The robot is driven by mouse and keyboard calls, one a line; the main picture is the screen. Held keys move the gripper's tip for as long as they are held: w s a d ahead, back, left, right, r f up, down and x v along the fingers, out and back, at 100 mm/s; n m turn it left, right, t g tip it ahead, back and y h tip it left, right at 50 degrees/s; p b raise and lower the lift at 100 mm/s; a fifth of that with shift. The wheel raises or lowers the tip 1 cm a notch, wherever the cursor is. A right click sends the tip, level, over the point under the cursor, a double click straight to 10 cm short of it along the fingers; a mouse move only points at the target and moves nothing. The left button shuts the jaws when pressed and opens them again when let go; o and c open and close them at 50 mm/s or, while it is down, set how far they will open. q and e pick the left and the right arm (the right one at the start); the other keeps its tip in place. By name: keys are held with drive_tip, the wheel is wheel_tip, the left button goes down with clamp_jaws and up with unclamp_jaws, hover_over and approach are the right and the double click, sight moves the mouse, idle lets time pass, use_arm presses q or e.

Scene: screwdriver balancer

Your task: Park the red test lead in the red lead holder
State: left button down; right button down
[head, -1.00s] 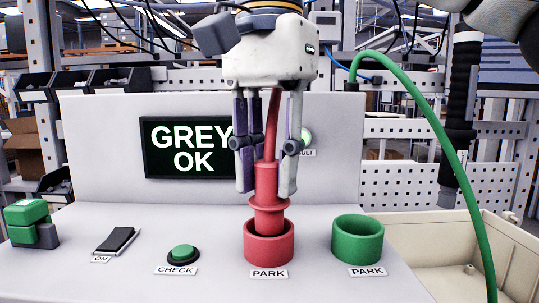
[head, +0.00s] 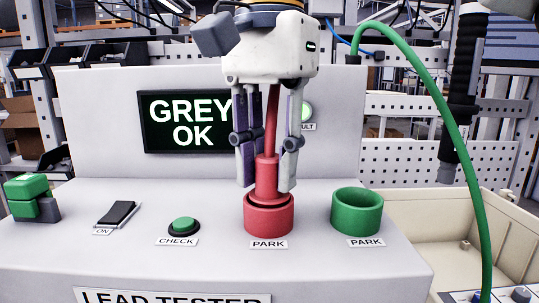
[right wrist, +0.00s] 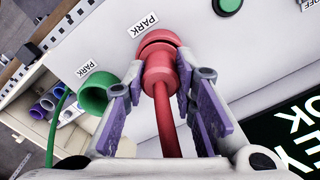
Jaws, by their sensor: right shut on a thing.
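The red test lead's plug (head: 266,178) stands upright in the red lead holder (head: 268,218), a round cup labelled PARK on the tester's top. Its flange sits at about the cup's rim, and the plug's lower end is hidden inside. The red cable rises from the plug between my fingers. My right gripper (head: 266,180) is above the holder, pointing down, shut on the red test lead. In the right wrist view, the plug (right wrist: 160,72) lies between the purple-padded fingers, in line with the red holder (right wrist: 157,40). My left gripper is not in view.
A green holder (head: 357,212) stands right of the red one. A green cable (head: 437,92) arches at the right, near a hanging black tool (head: 462,90). A CHECK button (head: 183,226) and a switch (head: 118,213) sit to the left. The screen (head: 187,122) reads GREY OK.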

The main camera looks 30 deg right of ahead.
drive_tip(key=c, duration=1.2)
unclamp_jaws()
drive_tip(key=shift+c, duration=0.2)
wheel_tip(320, 180, up, 8)
drive_tip(key=shift+f, duration=0.2)
